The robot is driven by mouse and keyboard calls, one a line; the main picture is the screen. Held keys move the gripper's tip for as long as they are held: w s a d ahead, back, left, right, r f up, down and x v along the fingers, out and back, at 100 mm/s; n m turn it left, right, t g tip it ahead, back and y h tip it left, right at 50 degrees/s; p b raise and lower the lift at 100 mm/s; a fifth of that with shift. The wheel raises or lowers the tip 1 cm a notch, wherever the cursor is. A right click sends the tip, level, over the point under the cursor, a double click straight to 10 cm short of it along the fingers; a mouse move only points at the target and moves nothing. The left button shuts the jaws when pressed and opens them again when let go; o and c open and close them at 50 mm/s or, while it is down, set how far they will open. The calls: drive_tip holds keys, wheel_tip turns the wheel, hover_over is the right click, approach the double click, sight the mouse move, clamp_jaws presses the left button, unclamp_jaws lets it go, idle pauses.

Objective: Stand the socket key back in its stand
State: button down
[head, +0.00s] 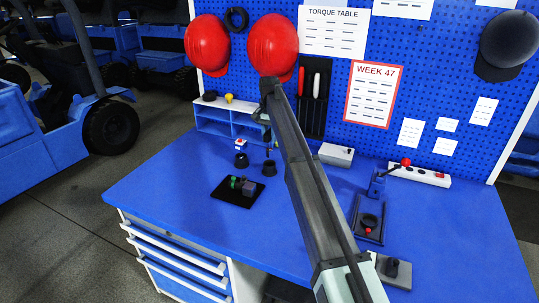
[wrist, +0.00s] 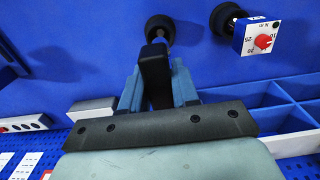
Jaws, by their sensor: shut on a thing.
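My gripper (wrist: 156,85) is shut on the black handle of the socket key (wrist: 154,68), its blue-grey fingers on either side. In the head view my gripper (head: 266,117) is small and partly hidden by my arm, with the dark key (head: 268,140) hanging below it. A round black stand (head: 269,169) is on the bench right under the key. It also shows in the wrist view (wrist: 159,24), just beyond the handle. The key hides part of the stand's top, and I cannot tell whether the tip is inside it or above it.
A second black stand (head: 241,161) to the left holds a white dial piece with a red knob (head: 241,145). A black tray (head: 237,191) with small parts lies in front. A blue shelf (head: 228,122) is behind. The bench's left front is clear.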

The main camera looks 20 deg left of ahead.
sight(269, 149)
drive_tip(key=shift+f, duration=3.35)
drive_tip(key=shift+f, duration=0.6)
drive_tip(key=c, duration=0.8)
unclamp_jaws()
drive_tip(key=shift+c, duration=0.2)
wheel_tip(269, 149, up, 13)
drive_tip(key=shift+r, duration=0.1)
